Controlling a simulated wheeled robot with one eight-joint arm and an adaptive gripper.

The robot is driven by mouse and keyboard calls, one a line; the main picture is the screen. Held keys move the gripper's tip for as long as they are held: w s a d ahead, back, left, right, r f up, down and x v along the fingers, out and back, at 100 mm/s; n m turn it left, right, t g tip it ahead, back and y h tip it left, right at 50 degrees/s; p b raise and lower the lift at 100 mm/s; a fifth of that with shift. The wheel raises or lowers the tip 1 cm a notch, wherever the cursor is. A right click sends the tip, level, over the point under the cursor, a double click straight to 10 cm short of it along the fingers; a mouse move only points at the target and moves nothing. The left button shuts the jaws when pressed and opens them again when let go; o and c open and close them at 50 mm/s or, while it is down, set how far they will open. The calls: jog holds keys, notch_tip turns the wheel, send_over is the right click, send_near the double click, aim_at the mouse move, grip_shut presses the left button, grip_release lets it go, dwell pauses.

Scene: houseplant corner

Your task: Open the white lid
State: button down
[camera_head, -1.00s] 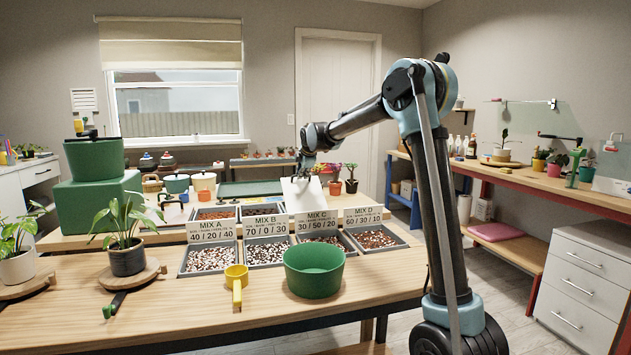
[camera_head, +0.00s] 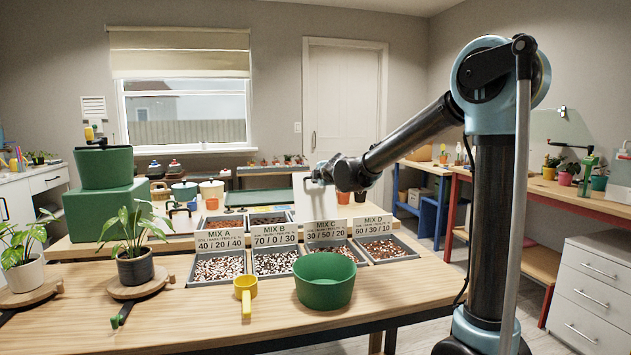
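The white lid (camera_head: 303,202) is a flat white panel standing steeply raised behind the MIX C bin, among the back row of bins. My gripper (camera_head: 319,176) is at the lid's upper edge, seen small and from a distance. It overlaps the lid in the picture, and I cannot tell whether it touches or grips it. Its fingers are too small and dark to tell open from shut. What lies behind the lid is hidden by the lid and my wrist.
Bins of soil mix with label cards (camera_head: 275,234) stand in front of the lid. A green bowl (camera_head: 325,284) and a yellow scoop (camera_head: 245,290) stand nearer on the wooden table (camera_head: 210,325). Potted plants and a green box (camera_head: 97,213) are at left.

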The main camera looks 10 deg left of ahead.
jog(key=shift+s+d+f, duration=0.1)
jog(key=shift+s+d, duration=0.3)
jog(key=shift+s, duration=0.35)
jog(key=shift+s+d+f, duration=0.1)
jog(key=shift+s+d, duration=0.3)
jog(key=shift+s, duration=0.35)
jog(key=shift+r, duration=0.1)
jog(key=shift+a, duration=0.1)
jog(key=c, duration=1.8)
grip_release()
jog(key=shift+a, duration=0.1)
jog(key=shift+o, duration=0.7)
jog(key=shift+w+a+f, duration=0.1)
jog(key=shift+w+f, duration=0.85)
jog(key=shift+w, duration=0.05)
jog(key=shift+s+d+r, duration=0.2)
jog(key=shift+s+r, duration=0.4)
jog(key=shift+r, duration=0.1)
